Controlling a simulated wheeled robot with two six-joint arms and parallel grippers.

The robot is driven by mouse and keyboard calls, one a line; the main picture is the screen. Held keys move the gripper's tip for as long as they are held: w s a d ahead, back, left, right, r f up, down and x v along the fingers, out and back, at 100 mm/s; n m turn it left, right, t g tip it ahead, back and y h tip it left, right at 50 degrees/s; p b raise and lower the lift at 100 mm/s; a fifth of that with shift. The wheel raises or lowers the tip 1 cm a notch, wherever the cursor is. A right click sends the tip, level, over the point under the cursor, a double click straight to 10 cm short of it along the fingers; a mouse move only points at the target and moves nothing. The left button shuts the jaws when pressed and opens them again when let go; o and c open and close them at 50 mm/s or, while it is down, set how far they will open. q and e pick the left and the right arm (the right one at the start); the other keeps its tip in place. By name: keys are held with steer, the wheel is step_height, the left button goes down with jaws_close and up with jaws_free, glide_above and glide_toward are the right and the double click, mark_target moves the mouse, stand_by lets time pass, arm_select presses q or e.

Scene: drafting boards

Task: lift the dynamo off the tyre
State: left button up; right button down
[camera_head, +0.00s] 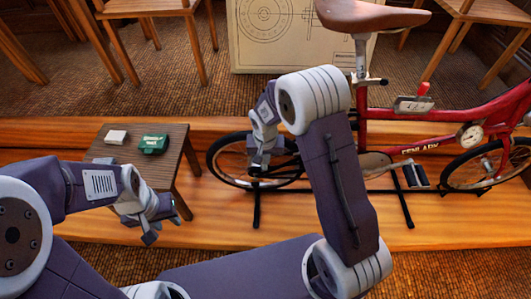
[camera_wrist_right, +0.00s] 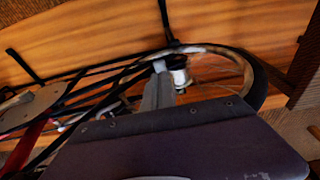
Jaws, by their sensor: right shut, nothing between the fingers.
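A red bicycle (camera_head: 425,118) stands on the wooden platform, its rear wheel's tyre (camera_head: 212,164) at the left in the head view. The tyre (camera_wrist_right: 258,88) curves across the right side of the right wrist view. A small white and dark cylinder, apparently the dynamo (camera_wrist_right: 180,77), sits at that wheel. My right gripper (camera_head: 257,167) is shut and empty in front of the wheel; in the wrist view its grey finger (camera_wrist_right: 158,92) is right beside the cylinder. I cannot tell whether they touch. In the head view my arm hides the dynamo. My left gripper (camera_head: 165,224) looks open and empty, low at the left.
A small brown table (camera_head: 178,143) holds a white block (camera_head: 116,137) and a green box (camera_head: 153,144), left of the wheel. A black stand (camera_head: 257,205) supports the bicycle. A large drawing board (camera_head: 290,50) and wooden chairs are behind. The platform front is mostly clear.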

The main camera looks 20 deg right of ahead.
steer(key=shift+s+f, duration=0.2)
steer(key=shift+f, duration=0.4)
steer(key=shift+s+a+f, duration=0.1)
steer(key=shift+s+f, duration=0.1)
steer(key=shift+s, duration=0.05)
steer(key=shift+s+a+f+b, duration=0.15)
steer(key=shift+s+f+b, duration=0.2)
steer(key=shift+s+f, duration=0.3)
steer(key=shift+w+f, duration=0.1)
steer(key=s+r+p, duration=0.2)
steer(key=r+p, duration=0.1)
steer(key=r, duration=0.3)
steer(key=s+a+r+p, duration=0.1)
steer(key=s+r+p, duration=0.1)
steer(key=r, duration=0.5)
steer(key=shift+p, duration=0.85)
